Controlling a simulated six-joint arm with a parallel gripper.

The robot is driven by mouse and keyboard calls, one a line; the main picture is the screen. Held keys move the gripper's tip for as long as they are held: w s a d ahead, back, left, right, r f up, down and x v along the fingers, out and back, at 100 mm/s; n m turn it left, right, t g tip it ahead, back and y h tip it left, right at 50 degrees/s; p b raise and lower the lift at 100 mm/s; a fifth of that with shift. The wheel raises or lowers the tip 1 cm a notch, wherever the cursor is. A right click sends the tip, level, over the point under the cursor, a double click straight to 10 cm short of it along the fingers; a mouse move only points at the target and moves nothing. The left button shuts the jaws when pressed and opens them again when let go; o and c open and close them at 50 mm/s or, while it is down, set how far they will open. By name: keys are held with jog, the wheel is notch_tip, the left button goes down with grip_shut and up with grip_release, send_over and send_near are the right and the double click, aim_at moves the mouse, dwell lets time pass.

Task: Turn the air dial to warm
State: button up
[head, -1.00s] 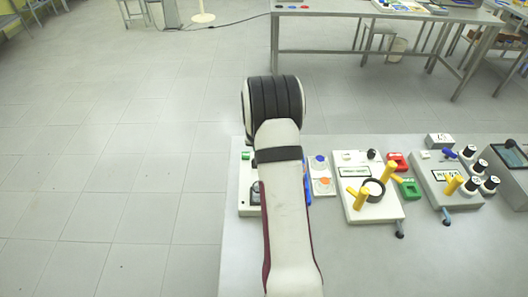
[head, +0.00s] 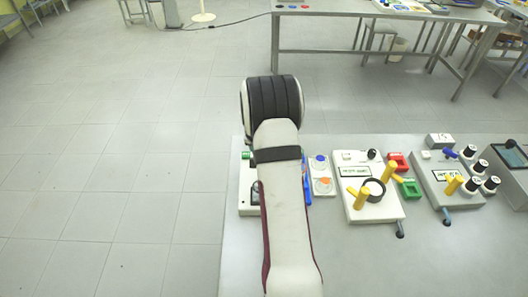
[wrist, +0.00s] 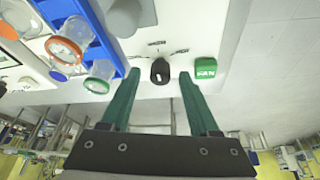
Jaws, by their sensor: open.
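The air dial (wrist: 160,70) is a small black knob on a white panel (wrist: 190,20) in the wrist view. Small dark labels surround it, too small to read surely. A light mark shows on the knob; which label it points to I cannot tell. My gripper (wrist: 160,76) has two green fingers, open, one on each side of the dial in the picture. A gap shows between the knob and each finger, and contact is not visible. In the head view my arm hides the dial and my gripper; part of the white panel (head: 246,200) shows beside it.
A green FAN button (wrist: 205,67) sits right of the dial. A blue rack (wrist: 100,48) with glass vessels stands to the left. In the head view, another white device (head: 350,205) with yellow handles stands right of my arm. The front of the table (head: 360,265) is clear.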

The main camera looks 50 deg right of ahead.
jog(key=v, duration=1.5)
jog(key=shift+a+r, duration=0.2)
jog(key=shift+r, duration=0.15)
jog(key=shift+s, duration=0.1)
jog(key=s+a+r+n+y, duration=0.1)
jog(key=s+a, duration=0.1)
jog(key=a, duration=0.5)
jog(key=s+a+r+n+y, duration=0.1)
jog(key=s+a+r, duration=0.15)
jog(key=a, duration=0.55)
jog(key=s+a+f+n+g+y, duration=0.2)
jog(key=s+a+n+y, duration=0.1)
jog(key=s+a, duration=1.5)
jog(key=shift+s+n+y, duration=0.3)
jog(key=shift+s+n, duration=0.1)
jog(key=shift+n, duration=0.3)
jog(key=shift+d+r, duration=0.1)
